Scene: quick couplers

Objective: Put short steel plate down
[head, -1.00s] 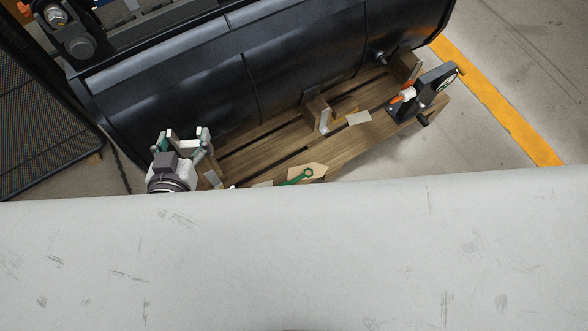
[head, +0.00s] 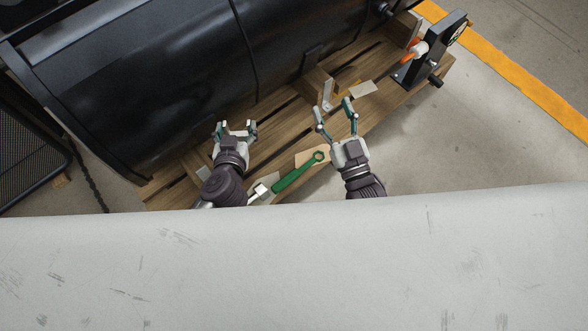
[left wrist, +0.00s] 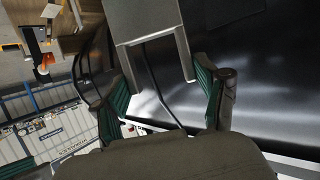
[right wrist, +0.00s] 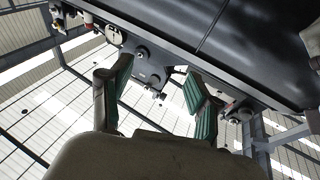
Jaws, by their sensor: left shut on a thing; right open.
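My left gripper (head: 237,127) is over the left part of the wooden pallet, in front of the black cylinder. It is shut on a flat grey piece, seen as a plate (left wrist: 148,14) between and beyond the fingers in the left wrist view; I take it to be the short steel plate. In the head view this piece is hardly visible between the fingertips. My right gripper (head: 335,108) is open and empty over the pallet's front side, right of the green wrench (head: 298,172). It also shows open in the right wrist view (right wrist: 160,80).
The wooden pallet (head: 283,122) carries the large black cylinder (head: 160,90). A light flat plate (head: 363,89) and an upright metal bracket (head: 328,95) are to the right. A black stand with an orange part (head: 411,55) is at the right end. A pale surface (head: 290,265) fills the foreground.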

